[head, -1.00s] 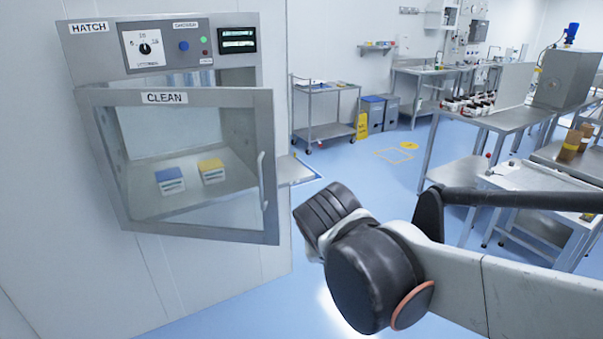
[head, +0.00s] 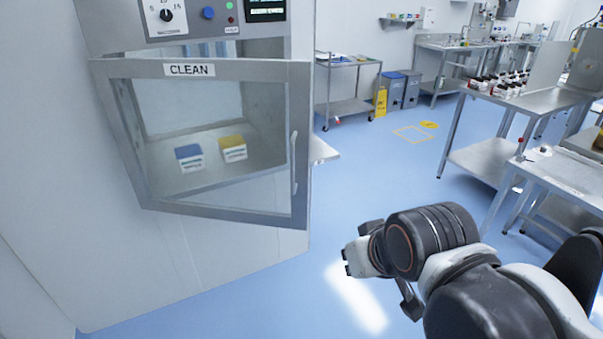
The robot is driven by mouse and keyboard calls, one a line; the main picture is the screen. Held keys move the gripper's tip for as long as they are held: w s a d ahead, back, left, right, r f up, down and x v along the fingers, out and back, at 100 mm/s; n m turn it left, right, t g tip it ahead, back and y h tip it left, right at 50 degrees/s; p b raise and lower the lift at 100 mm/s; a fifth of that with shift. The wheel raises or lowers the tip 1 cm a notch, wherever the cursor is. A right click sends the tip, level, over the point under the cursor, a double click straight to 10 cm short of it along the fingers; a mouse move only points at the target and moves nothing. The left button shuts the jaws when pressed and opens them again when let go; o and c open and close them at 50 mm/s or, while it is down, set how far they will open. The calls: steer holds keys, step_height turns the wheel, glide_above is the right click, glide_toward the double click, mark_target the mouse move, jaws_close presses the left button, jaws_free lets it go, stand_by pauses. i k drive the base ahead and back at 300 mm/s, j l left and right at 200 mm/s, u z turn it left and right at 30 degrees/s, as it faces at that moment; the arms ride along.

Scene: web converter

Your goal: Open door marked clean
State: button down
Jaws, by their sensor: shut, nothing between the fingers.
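The door marked CLEAN (head: 258,68) is a grey metal frame around a clear window, on the wall hatch (head: 108,28) at left. It stands ajar, its right side swung out past the hatch's right edge. Its upright bar handle (head: 294,165) is on the right side of the frame. A blue-topped box (head: 191,163) and a yellow-topped box (head: 233,152) show through the window. My gripper (head: 347,263) is right of and below the door, apart from the handle. It is shut and empty; its fingertips are small and partly turned away.
A dial (head: 166,15) and buttons sit above the door. A steel trolley (head: 350,107) and a yellow floor sign (head: 380,101) stand behind. Steel tables (head: 548,101) are at right. Blue floor (head: 390,175) is clear between the hatch and the tables.

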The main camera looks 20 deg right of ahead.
mark_target(296, 73)
steer(key=i+l, duration=0.1)
steer(key=l, duration=0.45)
steer(key=i+l, duration=0.1)
steer(key=l, duration=0.45)
steer(key=i+l, duration=0.1)
steer(key=l, duration=0.4)
